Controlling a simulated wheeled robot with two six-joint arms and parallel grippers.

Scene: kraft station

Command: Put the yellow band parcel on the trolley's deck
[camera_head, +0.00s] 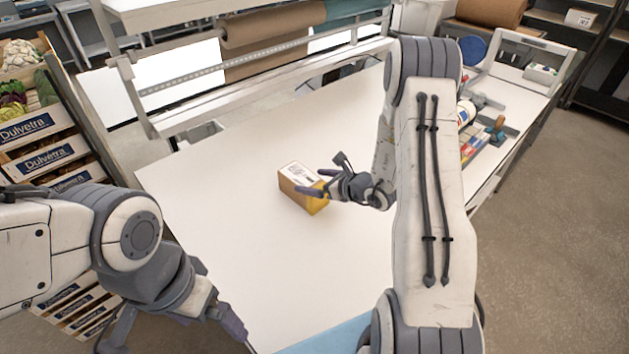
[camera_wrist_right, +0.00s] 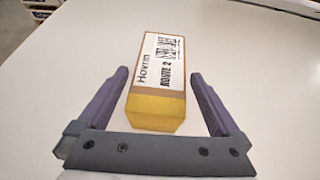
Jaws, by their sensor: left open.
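The yellow band parcel (camera_head: 301,187) is a small brown box with a white printed label on top and a yellow band at its near end. It lies on the white table. In the right wrist view the parcel (camera_wrist_right: 157,84) sits between the two fingers. My right gripper (camera_head: 318,190) is open around the parcel's yellow end, with a gap on both sides. My left gripper (camera_head: 180,343) is low at the left, by the table's front edge, open and partly cut off by the frame. I cannot make out the trolley's deck in these views.
Crates of vegetables (camera_head: 40,125) stand left of the table. A rack with a brown paper roll (camera_head: 270,27) spans the back. Tools and small items (camera_head: 478,135) lie along the right side. The white table (camera_head: 225,225) is clear around the parcel. A blue surface (camera_head: 330,337) shows at the front.

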